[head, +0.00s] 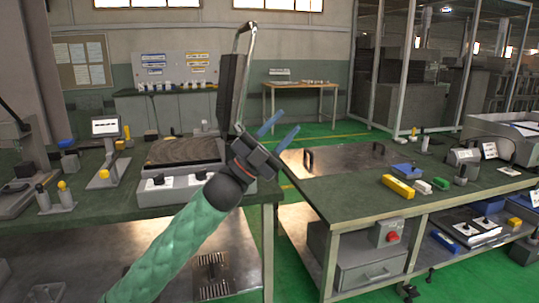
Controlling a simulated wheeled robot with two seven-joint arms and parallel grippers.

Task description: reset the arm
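My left arm comes in from the lower left in a green padded sleeve. My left gripper (277,130) has two blue fingers spread apart, with nothing between them. In the picture it lies just right of the open heating device (186,150), which has a dark ribbed plate, a raised lid (231,92) with a metal handle, and a white front with dark knobs. I cannot tell whether the gripper touches the device. My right gripper is out of view.
The left bench (120,206) holds a small display stand (105,128) and lever tools. The right bench (350,196) carries a yellow block (397,187), a blue piece (408,170) and a metal plate (340,158). Green floor (291,205) shows between the benches.

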